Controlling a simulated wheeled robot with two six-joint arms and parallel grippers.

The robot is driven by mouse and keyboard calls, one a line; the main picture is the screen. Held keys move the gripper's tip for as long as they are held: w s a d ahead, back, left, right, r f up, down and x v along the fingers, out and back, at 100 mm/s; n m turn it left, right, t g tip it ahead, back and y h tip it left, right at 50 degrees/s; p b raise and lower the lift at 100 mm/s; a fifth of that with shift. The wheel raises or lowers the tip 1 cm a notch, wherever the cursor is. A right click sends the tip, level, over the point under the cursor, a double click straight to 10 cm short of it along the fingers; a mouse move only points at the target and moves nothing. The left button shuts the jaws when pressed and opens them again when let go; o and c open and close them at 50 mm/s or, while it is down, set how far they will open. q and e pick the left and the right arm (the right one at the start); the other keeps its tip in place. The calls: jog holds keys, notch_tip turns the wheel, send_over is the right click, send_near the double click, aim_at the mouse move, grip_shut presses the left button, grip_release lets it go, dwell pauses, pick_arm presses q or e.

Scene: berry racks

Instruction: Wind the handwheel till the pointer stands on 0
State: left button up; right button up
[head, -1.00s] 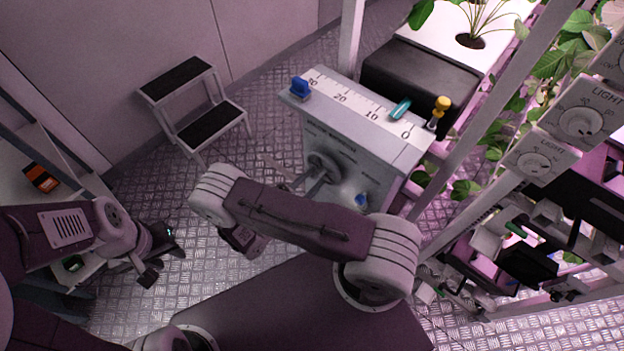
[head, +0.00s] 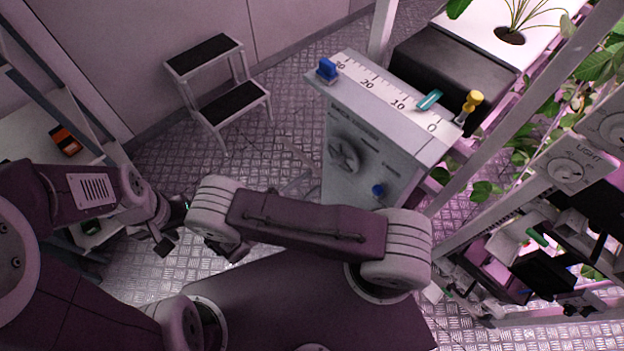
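The handwheel (head: 345,152), grey with spokes, is on the front of a pale box (head: 400,165). The box's top bears a white scale (head: 385,92) marked 30, 20, 10 and 0. A blue block (head: 327,69) stands at the 30 end, a teal piece (head: 430,100) lies between 10 and 0, and a yellow-handled tool (head: 470,105) stands beyond 0. I cannot tell for sure which is the pointer. My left gripper (head: 174,229) is open and empty, left of the box. My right gripper (head: 236,249) is mostly hidden behind its own arm, apart from the handwheel.
A blue knob (head: 377,190) sits low on the box front. A step stool (head: 232,100) stands on the metal floor to the left. A black box (head: 450,65) stands behind the scale. Plant racks with light dials (head: 566,171) fill the right side.

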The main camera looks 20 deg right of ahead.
aim_at(334, 164)
jog(key=w+d+n, duration=0.1)
jog(key=d+n, duration=0.2)
jog(key=n, duration=0.8)
jog(key=w+d+n+p, duration=0.1)
jog(key=d+n, duration=0.1)
jog(key=n, duration=1)
jog(key=w+d+n+p, duration=0.1)
jog(key=d+n, duration=0.2)
jog(key=n, duration=0.9)
jog(key=shift+w+d+r, duration=0.15)
jog(key=shift+d+r, duration=0.05)
jog(key=shift+d, duration=0.15)
grip_shut()
